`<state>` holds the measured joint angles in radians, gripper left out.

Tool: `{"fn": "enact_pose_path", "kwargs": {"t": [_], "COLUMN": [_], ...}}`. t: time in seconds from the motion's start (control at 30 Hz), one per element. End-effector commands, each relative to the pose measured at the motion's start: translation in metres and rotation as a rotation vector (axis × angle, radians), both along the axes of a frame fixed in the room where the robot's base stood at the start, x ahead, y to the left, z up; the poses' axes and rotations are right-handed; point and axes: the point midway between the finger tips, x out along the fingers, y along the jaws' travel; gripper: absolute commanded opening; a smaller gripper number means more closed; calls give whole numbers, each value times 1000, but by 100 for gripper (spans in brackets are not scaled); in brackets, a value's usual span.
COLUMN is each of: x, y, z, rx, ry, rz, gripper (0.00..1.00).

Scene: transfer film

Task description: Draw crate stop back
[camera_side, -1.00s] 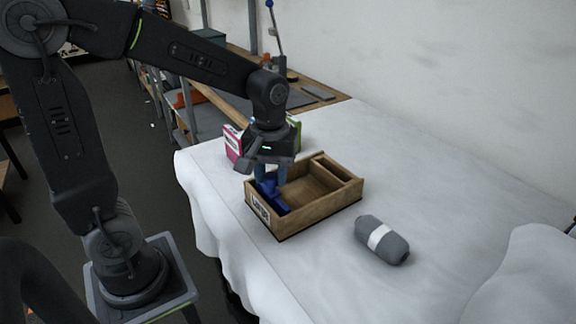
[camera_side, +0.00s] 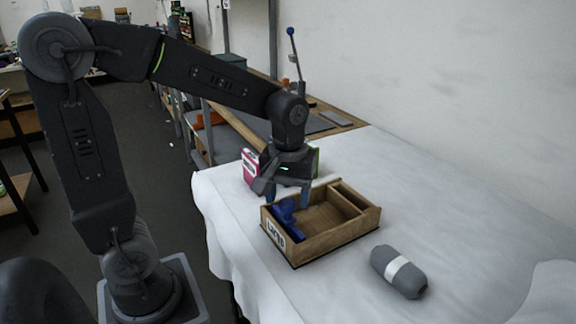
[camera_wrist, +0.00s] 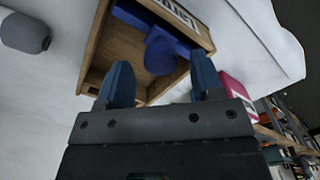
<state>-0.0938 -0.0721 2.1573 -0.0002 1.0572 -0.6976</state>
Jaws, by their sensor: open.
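The wooden crate (camera_side: 331,240) with a label on its front end stands on the white-covered table. The blue crate stop (camera_side: 287,215) is inside it, near the labelled end; its plate and rounded grip also show in the wrist view (camera_wrist: 160,55). A thin wooden divider marks off a narrow compartment at the crate's far right end. My gripper (camera_side: 287,194) is open over the crate's left part, fingers apart and just above the stop. In the wrist view my gripper (camera_wrist: 157,85) has empty space between its blue fingertips, the stop beyond them. I cannot tell whether a finger touches it.
A grey roll with a white band (camera_side: 399,271) lies to the right of the crate. A pink and green box (camera_side: 251,168) stands behind my gripper. The table to the right is mostly clear; a wall runs behind it.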

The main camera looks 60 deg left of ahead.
Motion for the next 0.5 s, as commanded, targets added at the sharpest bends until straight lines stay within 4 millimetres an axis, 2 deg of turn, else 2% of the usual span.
{"fn": "enact_pose_path", "kwargs": {"t": [0.3,0.5], "x": [1,0], "y": [0,0], "z": [70,106], "rx": [1,0], "ry": [-8,-4], "rz": [0,0], "gripper": [61,61]}}
